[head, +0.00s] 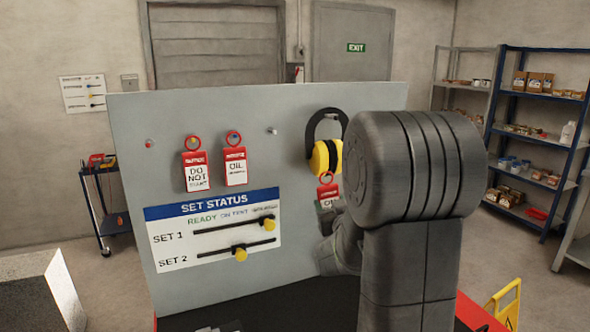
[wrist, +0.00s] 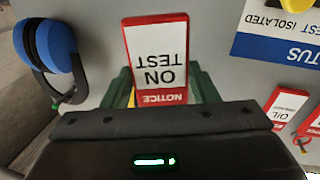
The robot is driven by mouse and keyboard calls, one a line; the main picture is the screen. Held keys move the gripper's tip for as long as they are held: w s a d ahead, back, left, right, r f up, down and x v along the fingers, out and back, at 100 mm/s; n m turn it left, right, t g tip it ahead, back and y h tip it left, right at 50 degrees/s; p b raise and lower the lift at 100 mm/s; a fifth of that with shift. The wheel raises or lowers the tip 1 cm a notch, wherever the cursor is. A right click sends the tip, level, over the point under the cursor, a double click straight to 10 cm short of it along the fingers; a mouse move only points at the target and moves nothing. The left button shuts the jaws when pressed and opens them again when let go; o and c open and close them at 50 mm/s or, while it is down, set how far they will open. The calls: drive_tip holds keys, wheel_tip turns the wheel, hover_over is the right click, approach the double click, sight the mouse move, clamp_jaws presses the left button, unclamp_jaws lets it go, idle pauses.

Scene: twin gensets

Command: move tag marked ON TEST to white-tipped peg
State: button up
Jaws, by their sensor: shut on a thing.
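The ON TEST tag (wrist: 157,60), red and white, is held between the green fingers of my gripper (wrist: 165,95). In the wrist view it appears upside down. In the head view the tag (head: 328,190) shows in front of the grey board, below the yellow ear defenders, partly hidden by my gripper (head: 328,215). A bare peg with a pale, whitish tip (head: 272,131) stands on the board, up and to the left of my gripper. Whether the tag touches the board is unclear.
Two other tags, DO NOT START (head: 196,172) and OIL (head: 236,168), hang left of the pale peg. A bare red-tipped peg (head: 149,144) is further left. Yellow ear defenders (head: 326,155) hang right of the pale peg. Blue ear defenders (wrist: 50,50) show in the wrist view.

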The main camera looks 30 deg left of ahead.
drive_tip(key=s+a+r+n+g+y, duration=0.1)
drive_tip(key=s+a+r, duration=0.25)
drive_tip(key=r, duration=0.25)
drive_tip(key=s+a+r+n+g+y, duration=0.1)
drive_tip(key=s+a+r+n, duration=0.15)
drive_tip(key=s+r, duration=0.3)
drive_tip(key=shift+m, duration=0.25)
drive_tip(key=shift+p+x, duration=0.8)
drive_tip(key=shift+x, duration=3.75)
drive_tip(key=shift+w+a+f+b, duration=0.3)
drive_tip(key=shift+b, duration=0.25)
drive_tip(key=shift+w+a+f+b, duration=0.1)
drive_tip(key=shift+w+a+b, duration=0.1)
drive_tip(key=shift+b, duration=0.2)
drive_tip(key=o, duration=1)
drive_tip(key=shift+o, duration=0.2)
